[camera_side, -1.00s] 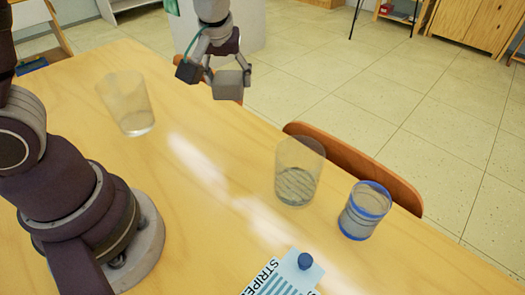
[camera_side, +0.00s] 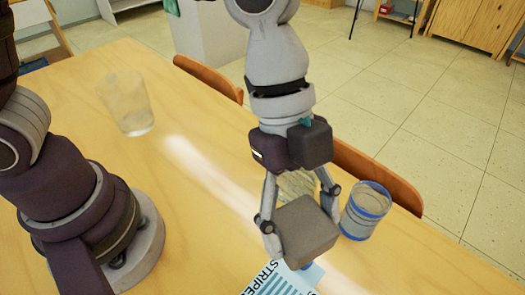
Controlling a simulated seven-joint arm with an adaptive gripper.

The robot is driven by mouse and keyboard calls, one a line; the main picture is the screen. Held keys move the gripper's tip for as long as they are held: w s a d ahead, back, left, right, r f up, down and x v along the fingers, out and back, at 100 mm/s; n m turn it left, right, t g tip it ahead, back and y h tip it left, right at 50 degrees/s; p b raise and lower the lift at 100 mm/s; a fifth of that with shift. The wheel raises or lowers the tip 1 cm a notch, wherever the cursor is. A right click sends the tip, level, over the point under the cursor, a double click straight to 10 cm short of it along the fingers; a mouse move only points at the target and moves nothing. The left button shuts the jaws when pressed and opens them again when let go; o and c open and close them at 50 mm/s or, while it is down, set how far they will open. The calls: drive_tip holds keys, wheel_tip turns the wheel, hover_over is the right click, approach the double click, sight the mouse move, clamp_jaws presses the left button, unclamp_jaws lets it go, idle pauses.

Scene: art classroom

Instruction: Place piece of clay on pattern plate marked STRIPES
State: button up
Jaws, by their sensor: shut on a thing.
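A grey-brown block, the piece of clay (camera_side: 308,236), is held between the fingertips of my gripper (camera_side: 300,222), which points down and is shut on it. The plate marked STRIPES (camera_side: 272,284) is at the bottom edge of the side view, with blue stripes and partly readable lettering. The block is above the plate's far end in the picture and hides part of it. Little of the plate's blue knob shows below the block. How high the block is above the plate I cannot tell.
A clear cup (camera_side: 127,105) stands at the back left of the table (camera_side: 180,215). A second clear cup (camera_side: 297,184) is mostly hidden behind my gripper. A blue-banded cup (camera_side: 365,211) stands close to its right. Chair backs (camera_side: 208,78) line the far edge.

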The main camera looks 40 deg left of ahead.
sight(286, 289)
drive_tip(key=shift+s+d+f+m+g, duration=0.35)
drive_tip(key=shift+s+f+m, duration=0.15)
drive_tip(key=shift+s+m, duration=0.2)
wheel_tip(286, 289, down, 13)
drive_tip(key=shift+w+f, duration=0.1)
drive_tip(key=o, duration=1.2)
drive_tip(key=shift+f, duration=0.1)
